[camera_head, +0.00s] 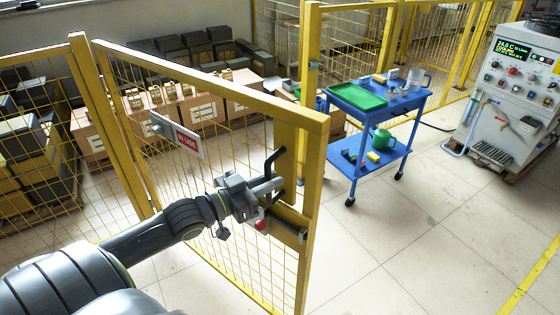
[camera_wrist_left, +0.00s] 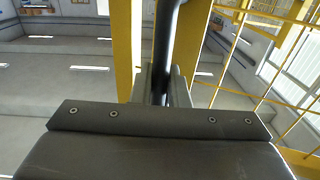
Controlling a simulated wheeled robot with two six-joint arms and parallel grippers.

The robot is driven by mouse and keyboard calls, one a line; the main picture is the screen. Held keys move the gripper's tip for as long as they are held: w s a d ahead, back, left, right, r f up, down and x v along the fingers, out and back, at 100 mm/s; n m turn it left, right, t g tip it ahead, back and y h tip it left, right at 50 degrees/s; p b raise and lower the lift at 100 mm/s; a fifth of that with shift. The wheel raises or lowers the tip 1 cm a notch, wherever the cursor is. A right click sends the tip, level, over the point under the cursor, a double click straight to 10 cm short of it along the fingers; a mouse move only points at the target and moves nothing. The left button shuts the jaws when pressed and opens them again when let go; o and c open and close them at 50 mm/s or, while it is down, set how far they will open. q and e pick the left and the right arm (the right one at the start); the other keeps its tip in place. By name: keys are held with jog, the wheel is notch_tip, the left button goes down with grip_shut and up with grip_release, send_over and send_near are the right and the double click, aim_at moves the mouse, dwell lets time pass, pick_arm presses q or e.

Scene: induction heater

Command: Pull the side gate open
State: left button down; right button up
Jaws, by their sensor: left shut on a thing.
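The yellow mesh side gate (camera_head: 222,91) stands at an angle to the fence and carries a red and white sign (camera_head: 177,134). A black bar handle (camera_head: 272,164) sits on the yellow plate near the gate's free edge. My left gripper (camera_head: 278,185) is shut on the handle. In the left wrist view the dark handle bar (camera_wrist_left: 167,45) runs up between the two fingers (camera_wrist_left: 163,88). A latch with a red knob (camera_head: 261,225) is just below the gripper. My right gripper is in neither view.
Behind the gate stand several cardboard boxes (camera_head: 203,112) with dark blocks. A blue cart (camera_head: 372,165) with a green tray and a control cabinet (camera_head: 510,95) are to the right. The tiled floor (camera_head: 420,235) at the front right is clear.

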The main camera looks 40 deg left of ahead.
pick_arm(q)
jog(key=s+d+p+v, duration=0.1)
jog(key=p+v, duration=0.5)
jog(key=v, duration=0.6)
jog(key=shift+s+d, duration=0.3)
jog(key=shift+d, duration=0.25)
jog(key=c, duration=1.5)
grip_release()
jog(key=shift+w, duration=0.1)
